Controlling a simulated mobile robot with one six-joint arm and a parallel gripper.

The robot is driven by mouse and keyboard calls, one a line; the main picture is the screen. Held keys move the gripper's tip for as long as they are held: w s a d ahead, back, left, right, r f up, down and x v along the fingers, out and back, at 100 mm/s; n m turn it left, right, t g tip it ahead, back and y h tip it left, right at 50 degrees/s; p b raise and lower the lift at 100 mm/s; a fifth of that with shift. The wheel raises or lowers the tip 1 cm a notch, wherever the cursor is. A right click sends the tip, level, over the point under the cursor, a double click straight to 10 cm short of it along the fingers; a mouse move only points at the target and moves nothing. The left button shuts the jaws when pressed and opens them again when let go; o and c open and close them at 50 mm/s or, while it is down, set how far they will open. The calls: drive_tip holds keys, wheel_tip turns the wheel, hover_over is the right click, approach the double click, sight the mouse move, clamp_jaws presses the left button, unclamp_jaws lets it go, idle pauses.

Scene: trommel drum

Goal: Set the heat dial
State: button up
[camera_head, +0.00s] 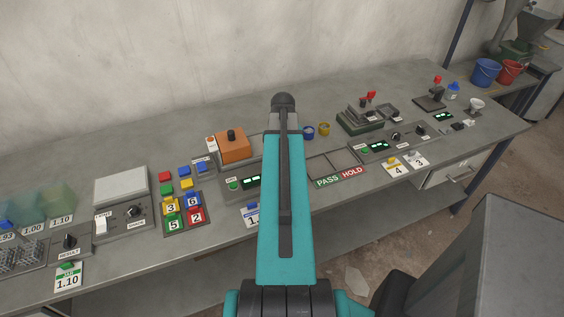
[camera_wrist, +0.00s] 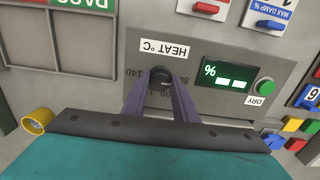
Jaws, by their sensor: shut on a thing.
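The black heat dial (camera_wrist: 160,74) sits on a grey panel (camera_wrist: 215,104) under the label "HEAT °C", which appears upside down in the wrist view. Scale numbers 140 and 80 show at its two sides. My gripper (camera_wrist: 161,84) is shut on the dial, with one finger on each side. The dial's pointer is hard to make out between the fingers. A dark display (camera_wrist: 228,76) on the panel shows "%" and dashes, beside a green DRY button (camera_wrist: 264,88). In the head view the display (camera_head: 251,182) shows, but my arm hides the dial and gripper.
The PASS/HOLD tray (camera_head: 356,173) lies right of my arm. An orange block (camera_head: 232,148) stands behind the panel. Numbered coloured tiles (camera_head: 174,224) lie to the left.

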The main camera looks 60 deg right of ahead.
drive_tip(key=shift+w+r, duration=0.15)
drive_tip(key=shift+w, duration=0.1)
drive_tip(key=o, duration=0.9)
drive_tip(key=shift+o, duration=0.8)
drive_tip(key=shift+s, duration=0.1)
wheel_tip(320, 180, up, 14)
drive_tip(key=b, duration=0.3)
drive_tip(key=shift+f, duration=0.2)
